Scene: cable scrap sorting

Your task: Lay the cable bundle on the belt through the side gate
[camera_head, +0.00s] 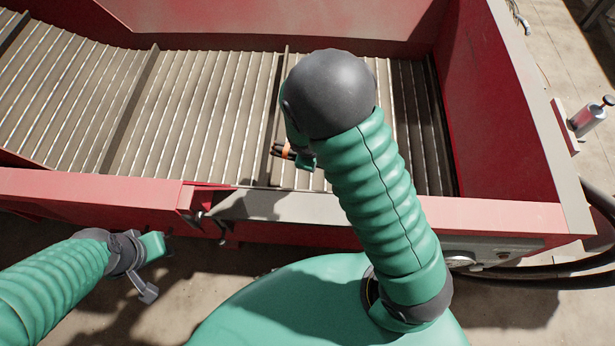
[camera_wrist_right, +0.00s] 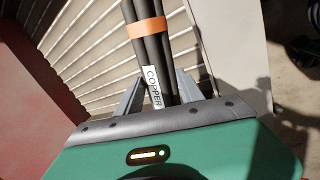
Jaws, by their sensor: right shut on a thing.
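The cable bundle (camera_head: 286,151), dark cables with an orange band, shows small in the head view, over the slatted belt (camera_head: 190,95). In the right wrist view the bundle (camera_wrist_right: 150,45) has an orange band and a white COPPER label. My right gripper (camera_head: 303,161) reaches over the side wall and is shut on the bundle; its grey fingers (camera_wrist_right: 158,95) stand on both sides of the cables. I cannot tell whether the bundle touches the belt. The side gate's grey sill (camera_head: 265,206) lies in front. My left gripper (camera_head: 153,268) is outside the wall; its jaw state is unclear.
The red front wall (camera_head: 90,195) is to the left of the gate, and a high red side wall (camera_head: 500,100) closes the right end. Raised dark cleats (camera_head: 128,110) cross the belt. Black hoses (camera_head: 545,268) run at the right. The belt's left part is clear.

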